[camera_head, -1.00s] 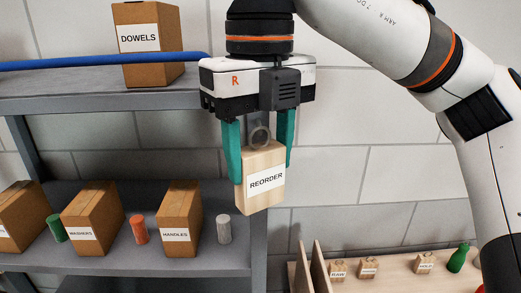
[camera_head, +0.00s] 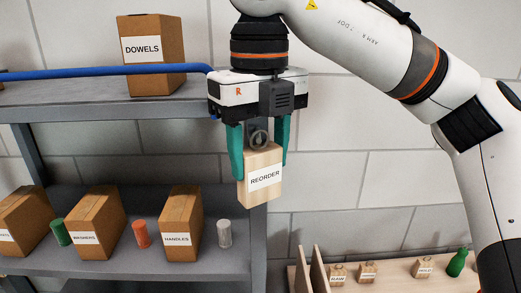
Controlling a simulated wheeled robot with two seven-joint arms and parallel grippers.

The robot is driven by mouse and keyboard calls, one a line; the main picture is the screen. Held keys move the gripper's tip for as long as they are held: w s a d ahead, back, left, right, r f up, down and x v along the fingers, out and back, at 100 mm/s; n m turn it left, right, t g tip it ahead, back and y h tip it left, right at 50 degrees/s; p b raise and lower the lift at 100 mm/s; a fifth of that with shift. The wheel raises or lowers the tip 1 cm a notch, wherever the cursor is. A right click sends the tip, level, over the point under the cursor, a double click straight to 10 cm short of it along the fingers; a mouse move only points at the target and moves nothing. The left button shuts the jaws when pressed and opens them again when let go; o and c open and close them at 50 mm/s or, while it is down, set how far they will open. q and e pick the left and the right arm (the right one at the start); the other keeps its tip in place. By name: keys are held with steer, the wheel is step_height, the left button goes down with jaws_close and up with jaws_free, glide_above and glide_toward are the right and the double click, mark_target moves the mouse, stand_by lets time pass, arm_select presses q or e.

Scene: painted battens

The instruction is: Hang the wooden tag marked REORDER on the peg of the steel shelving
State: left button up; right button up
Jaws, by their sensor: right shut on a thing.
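The wooden tag marked REORDER (camera_head: 262,190) is a pale block with a white label and a grey ring on top. My right gripper (camera_head: 260,162) is shut on it, with a green finger on each side near its top, and it hangs upright in front of the shelving's right post. The steel shelving (camera_head: 150,265) is grey and stands at the left. Its peg cannot be made out; it may be hidden behind the gripper or tag. My left gripper is not in view.
On the upper shelf are the DOWELS box (camera_head: 152,60) and a blue bar (camera_head: 100,72) along the front. The lower shelf holds the HANDLES box (camera_head: 182,222), other boxes and small cylinders.

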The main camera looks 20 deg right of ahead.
steer(key=shift+w+f, duration=0.1)
stand_by(0.3)
steer(key=o, duration=1.1)
steer(key=r, duration=1.1)
steer(key=shift+s+r, duration=0.15)
steer(key=shift+s, duration=0.05)
steer(key=shift+s+r, duration=0.1)
steer(key=shift+r, duration=0.35)
steer(key=shift+w, duration=0.2)
